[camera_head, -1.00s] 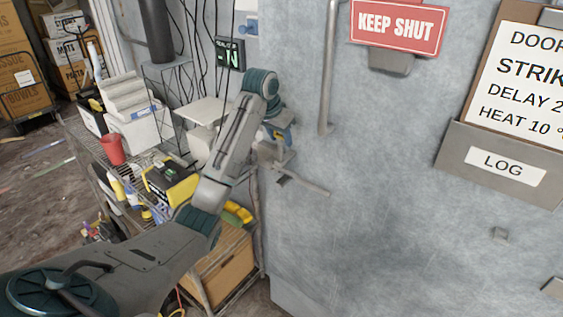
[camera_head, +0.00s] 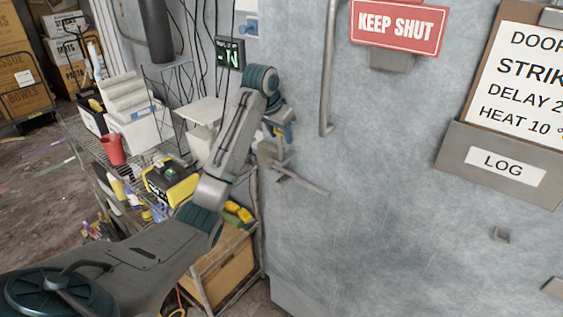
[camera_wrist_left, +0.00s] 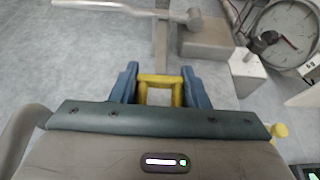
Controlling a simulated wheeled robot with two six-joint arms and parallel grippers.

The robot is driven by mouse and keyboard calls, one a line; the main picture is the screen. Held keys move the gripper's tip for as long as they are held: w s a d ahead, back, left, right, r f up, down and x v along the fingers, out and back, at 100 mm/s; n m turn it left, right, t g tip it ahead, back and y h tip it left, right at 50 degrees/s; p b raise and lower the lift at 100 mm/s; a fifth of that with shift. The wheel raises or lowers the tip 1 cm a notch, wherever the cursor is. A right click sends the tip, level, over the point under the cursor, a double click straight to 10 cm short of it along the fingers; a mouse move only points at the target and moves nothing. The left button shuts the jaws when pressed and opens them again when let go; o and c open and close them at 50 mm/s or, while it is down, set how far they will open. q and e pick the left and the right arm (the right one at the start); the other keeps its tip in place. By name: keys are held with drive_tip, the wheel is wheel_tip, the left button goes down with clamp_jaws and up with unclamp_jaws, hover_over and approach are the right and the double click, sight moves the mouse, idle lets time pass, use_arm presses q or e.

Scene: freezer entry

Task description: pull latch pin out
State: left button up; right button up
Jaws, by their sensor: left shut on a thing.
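My left gripper (camera_head: 281,133) is at the left edge of the grey door, above the latch lever (camera_head: 303,182). In the left wrist view its blue fingers (camera_wrist_left: 160,75) are shut on a yellow loop-shaped handle, which I take for the latch pin (camera_wrist_left: 160,79). The latch's grey lever (camera_wrist_left: 120,7) and metal block (camera_wrist_left: 208,42) lie just beyond the fingertips. The pin's shaft is hidden, so I cannot tell how far it sits in the latch. My right gripper is in neither view.
A long vertical door handle (camera_head: 329,70) stands close to the right of my left gripper. A wire shelf with a red cup (camera_head: 112,149) and a yellow-black box (camera_head: 170,184) is at the left. A round gauge (camera_wrist_left: 284,33) shows beside the latch.

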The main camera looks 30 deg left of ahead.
use_arm(q)
drive_tip(key=shift+r, duration=0.75)
idle(1.2)
